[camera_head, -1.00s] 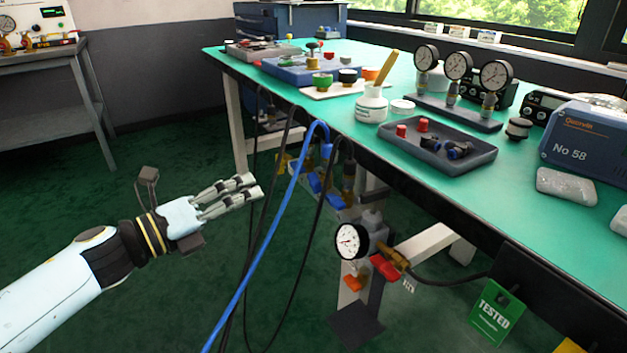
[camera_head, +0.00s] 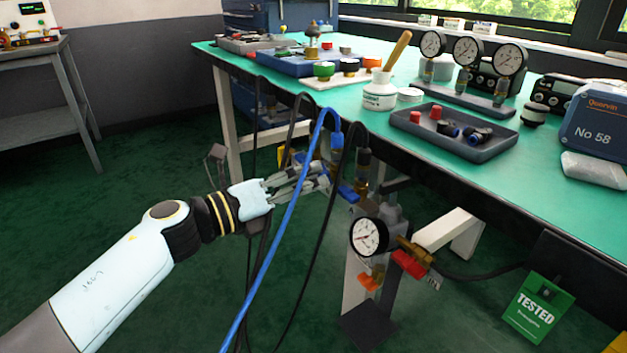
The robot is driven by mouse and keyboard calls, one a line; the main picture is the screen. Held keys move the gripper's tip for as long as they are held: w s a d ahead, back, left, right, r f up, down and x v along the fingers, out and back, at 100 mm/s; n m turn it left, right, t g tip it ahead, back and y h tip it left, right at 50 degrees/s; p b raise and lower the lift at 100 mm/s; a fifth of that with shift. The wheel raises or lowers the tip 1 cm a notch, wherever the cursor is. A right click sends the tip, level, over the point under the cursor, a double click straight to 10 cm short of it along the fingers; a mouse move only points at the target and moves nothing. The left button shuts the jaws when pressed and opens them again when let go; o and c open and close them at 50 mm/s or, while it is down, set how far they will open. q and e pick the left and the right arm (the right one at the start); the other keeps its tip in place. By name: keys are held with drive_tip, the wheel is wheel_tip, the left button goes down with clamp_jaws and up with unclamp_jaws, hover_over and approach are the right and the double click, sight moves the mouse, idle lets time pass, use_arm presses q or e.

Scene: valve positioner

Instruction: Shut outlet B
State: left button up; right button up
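Under the bench's front edge hangs a valve assembly with a white round gauge (camera_head: 368,236). A red handle (camera_head: 409,263) sits right of the gauge and an orange handle (camera_head: 370,279) below it. A blue handle (camera_head: 347,193) sits higher, beside brass fittings. A blue hose (camera_head: 293,205) and black hoses loop down from the fittings. No marking for outlet B is readable. My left gripper (camera_head: 324,174) reaches in from the left, its fingers extended and apart, with no object seen held. The blue hose crosses in front of its fingers, which are close to the blue handle; contact cannot be told. My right gripper is out of view.
The green bench (camera_head: 362,103) spans the upper right. A dark tray (camera_head: 455,136) holds caps and fittings. A green TESTED tag (camera_head: 538,308) hangs at lower right. The floor at left is clear.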

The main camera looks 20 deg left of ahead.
use_arm(q)
drive_tip(key=shift+x, duration=0.8)
clamp_jaws()
